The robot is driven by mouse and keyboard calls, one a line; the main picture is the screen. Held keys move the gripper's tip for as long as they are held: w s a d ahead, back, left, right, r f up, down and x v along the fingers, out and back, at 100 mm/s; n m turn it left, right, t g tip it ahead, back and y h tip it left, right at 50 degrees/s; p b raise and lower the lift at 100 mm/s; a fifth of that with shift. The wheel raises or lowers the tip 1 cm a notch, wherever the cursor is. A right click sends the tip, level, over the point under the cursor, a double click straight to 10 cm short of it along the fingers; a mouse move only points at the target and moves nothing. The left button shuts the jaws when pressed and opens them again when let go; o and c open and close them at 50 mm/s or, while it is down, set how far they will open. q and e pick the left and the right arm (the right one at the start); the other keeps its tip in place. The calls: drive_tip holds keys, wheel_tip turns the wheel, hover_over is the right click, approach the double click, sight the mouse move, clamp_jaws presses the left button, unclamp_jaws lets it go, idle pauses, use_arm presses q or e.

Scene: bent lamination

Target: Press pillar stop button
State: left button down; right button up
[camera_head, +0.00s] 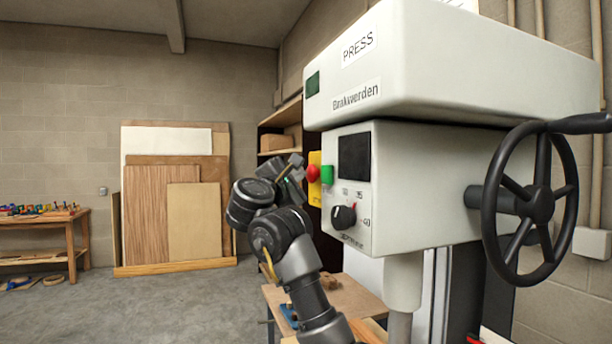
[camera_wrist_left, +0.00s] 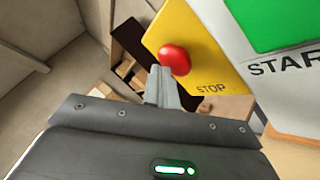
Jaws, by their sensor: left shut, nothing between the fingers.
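The red stop button (camera_head: 313,173) sits on a yellow plate on the left side of the press's control face. In the left wrist view the stop button (camera_wrist_left: 175,59) is a red dome on the yellow plate (camera_wrist_left: 205,65) marked STOP. My left gripper (camera_head: 298,161) is shut and empty, just left of the button. In the left wrist view its fingertips (camera_wrist_left: 160,75) point at the button and overlap its lower left edge in the picture. I cannot tell whether they touch it. My right gripper is not in view.
The green start button (camera_head: 327,175) is right beside the stop button. The press housing (camera_head: 420,170) fills the right side, with a black knob (camera_head: 343,216) and a handwheel (camera_head: 535,205). A wooden table (camera_head: 352,292) stands below. Boards (camera_head: 170,200) lean on the back wall.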

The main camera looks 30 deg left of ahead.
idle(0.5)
use_arm(q)
drive_tip(key=shift+s+a, duration=0.5)
drive_tip(key=shift+s, duration=0.25)
drive_tip(key=shift+s+a+p, duration=0.3)
drive_tip(key=shift+s+a, duration=0.4)
drive_tip(key=shift+s, duration=0.35)
drive_tip(key=shift+s+a+p, duration=0.25)
drive_tip(key=shift+s+a, duration=0.45)
drive_tip(key=shift+s, duration=0.3)
